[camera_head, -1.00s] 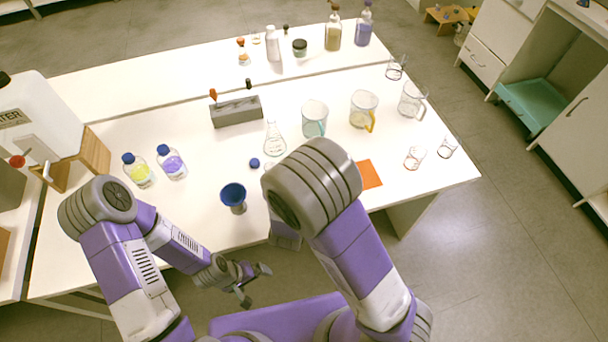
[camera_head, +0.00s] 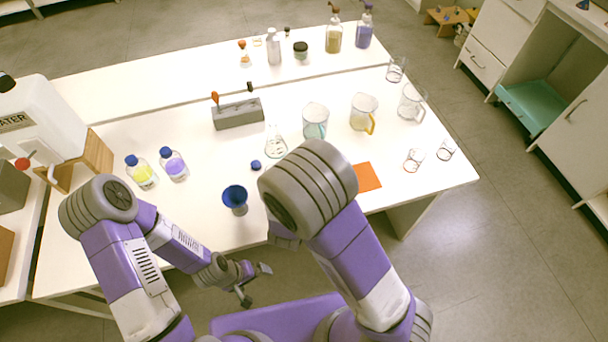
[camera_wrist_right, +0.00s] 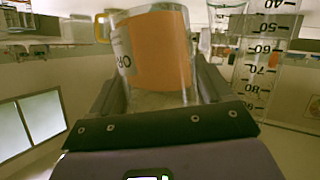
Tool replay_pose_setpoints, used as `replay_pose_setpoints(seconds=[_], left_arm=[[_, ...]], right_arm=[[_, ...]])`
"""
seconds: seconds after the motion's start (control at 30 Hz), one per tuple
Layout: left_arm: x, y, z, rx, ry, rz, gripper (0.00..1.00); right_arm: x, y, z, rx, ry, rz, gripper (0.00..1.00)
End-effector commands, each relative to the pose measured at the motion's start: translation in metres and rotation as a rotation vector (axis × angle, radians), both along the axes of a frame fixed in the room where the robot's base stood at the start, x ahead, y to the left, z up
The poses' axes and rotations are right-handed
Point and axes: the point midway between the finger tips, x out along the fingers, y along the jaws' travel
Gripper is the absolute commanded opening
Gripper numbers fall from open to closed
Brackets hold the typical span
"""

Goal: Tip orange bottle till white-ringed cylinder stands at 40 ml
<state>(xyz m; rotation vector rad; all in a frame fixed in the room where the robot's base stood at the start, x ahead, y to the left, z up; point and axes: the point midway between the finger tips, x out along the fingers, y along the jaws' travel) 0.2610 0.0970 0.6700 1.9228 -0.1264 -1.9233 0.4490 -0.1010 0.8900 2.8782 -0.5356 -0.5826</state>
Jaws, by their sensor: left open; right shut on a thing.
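The orange bottle (camera_wrist_right: 160,50) fills the middle of the right wrist view, a clear vessel with a wide orange band and partly visible dark lettering. My right gripper (camera_wrist_right: 162,88) is shut on it, one finger on each side. A clear graduated cylinder (camera_wrist_right: 258,75) stands just right of it in that view, with printed numbers from 40 to 90 showing. I cannot make out its ring colour or its liquid level. In the head view my right arm hides the bottle, cylinder and right gripper. My left gripper (camera_head: 252,284) is open and empty in front of the table's near edge.
A blue funnel (camera_head: 235,197), yellow bottle (camera_head: 141,173) and purple bottle (camera_head: 174,165) stand left on the white table. A conical flask (camera_head: 275,145), grey rack (camera_head: 238,115) and several beakers stand further back. An orange mat (camera_head: 367,177) lies right of my right arm.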

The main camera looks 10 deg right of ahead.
Motion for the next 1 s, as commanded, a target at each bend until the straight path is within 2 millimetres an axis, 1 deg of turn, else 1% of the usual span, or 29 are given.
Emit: replay_pose_setpoints(seconds=[1.0], left_arm=[[0.0, 0.0, 0.016, 0.0, 0.0, 0.0, 1.0]], right_arm=[[0.001, 0.001, 0.016, -0.037, 0.004, 0.0, 0.33]])
